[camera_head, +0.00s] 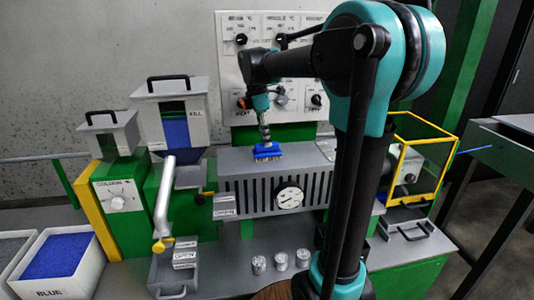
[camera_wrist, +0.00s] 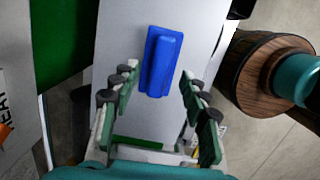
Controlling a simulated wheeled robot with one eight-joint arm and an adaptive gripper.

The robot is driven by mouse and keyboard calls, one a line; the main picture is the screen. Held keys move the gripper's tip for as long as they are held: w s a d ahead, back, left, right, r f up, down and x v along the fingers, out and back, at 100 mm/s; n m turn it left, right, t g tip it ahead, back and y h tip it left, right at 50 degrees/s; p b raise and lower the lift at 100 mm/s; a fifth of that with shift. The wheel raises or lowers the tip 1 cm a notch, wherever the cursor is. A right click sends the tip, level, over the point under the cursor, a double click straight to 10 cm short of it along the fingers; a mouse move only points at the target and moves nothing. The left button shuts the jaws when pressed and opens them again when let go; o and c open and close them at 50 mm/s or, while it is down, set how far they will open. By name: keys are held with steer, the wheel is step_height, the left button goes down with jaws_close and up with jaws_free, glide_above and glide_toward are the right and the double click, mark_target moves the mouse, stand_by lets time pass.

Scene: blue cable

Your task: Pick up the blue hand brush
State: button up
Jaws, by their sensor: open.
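In the wrist view the blue hand brush (camera_wrist: 160,62) stands lengthwise on the grey surface, slightly tilted. My gripper (camera_wrist: 158,88) is open, with green and grey fingers to either side of the brush's near end. Neither finger visibly touches it.
The grey housing (camera_head: 225,165) has a slotted front with a gauge (camera_head: 289,198). A hopper (camera_head: 172,112) stands left, a yellow-framed box (camera_head: 420,150) right, and a control panel (camera_head: 245,75) behind. Several metal cups (camera_head: 281,260) stand in front. The housing top around the brush is clear.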

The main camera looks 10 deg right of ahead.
mark_target(267, 151)
steer(key=f, duration=0.3)
steer(key=shift+d+f, duration=0.1)
steer(key=shift+d, duration=0.15)
jaws_close()
